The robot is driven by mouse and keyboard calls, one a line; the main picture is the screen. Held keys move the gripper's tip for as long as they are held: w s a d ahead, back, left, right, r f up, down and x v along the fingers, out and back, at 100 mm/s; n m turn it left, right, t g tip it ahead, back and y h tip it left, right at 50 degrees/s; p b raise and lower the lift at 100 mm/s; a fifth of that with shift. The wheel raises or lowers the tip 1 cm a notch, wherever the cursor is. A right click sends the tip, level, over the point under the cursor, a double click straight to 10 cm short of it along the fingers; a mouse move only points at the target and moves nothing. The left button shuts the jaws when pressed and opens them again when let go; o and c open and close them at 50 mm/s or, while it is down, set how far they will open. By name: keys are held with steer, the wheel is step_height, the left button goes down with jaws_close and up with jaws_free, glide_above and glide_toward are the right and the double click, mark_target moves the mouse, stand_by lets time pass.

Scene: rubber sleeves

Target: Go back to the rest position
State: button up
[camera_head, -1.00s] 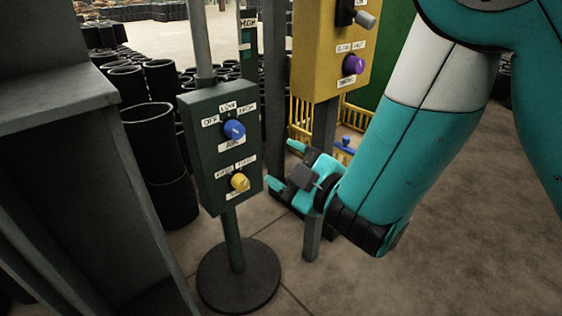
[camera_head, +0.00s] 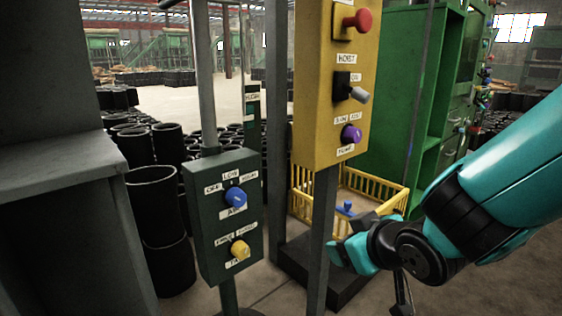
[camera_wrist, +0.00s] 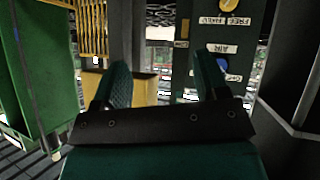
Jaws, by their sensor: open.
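My gripper (camera_head: 343,256) is at the lower right of the head view, beside the post of the yellow control box (camera_head: 320,85) and partly in front of the yellow railing. Its fingers are hard to make out there. In the wrist view my gripper (camera_wrist: 163,80) shows two teal fingers spread apart, with nothing held between them. The dark green control box (camera_head: 222,220), with a blue knob (camera_head: 235,198) and a yellow knob (camera_head: 240,250), stands left of my gripper and apart from it. The green box also shows upside down in the wrist view (camera_wrist: 205,30).
The yellow box carries a red button (camera_head: 358,20), a grey-tipped switch (camera_head: 357,94) and a purple knob (camera_head: 351,134). A yellow railed basket (camera_head: 385,190) stands behind its post. Black sleeves (camera_head: 165,220) stack at left beside a grey cabinet (camera_head: 65,190). A green cabinet (camera_head: 400,100) stands behind.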

steer(key=s+d+r+g, duration=0.1)
steer(key=s+r+g, duration=0.3)
steer(key=s, duration=0.6)
steer(key=s+d+r+g, duration=0.2)
steer(key=s+g, duration=0.4)
steer(key=s, duration=0.4)
step_height(320, 180, up, 35)
steer(key=p, duration=3.5)
steer(key=shift+a+f+y, duration=0.2)
steer(key=shift+a+y, duration=0.1)
steer(key=shift+a, duration=0.05)
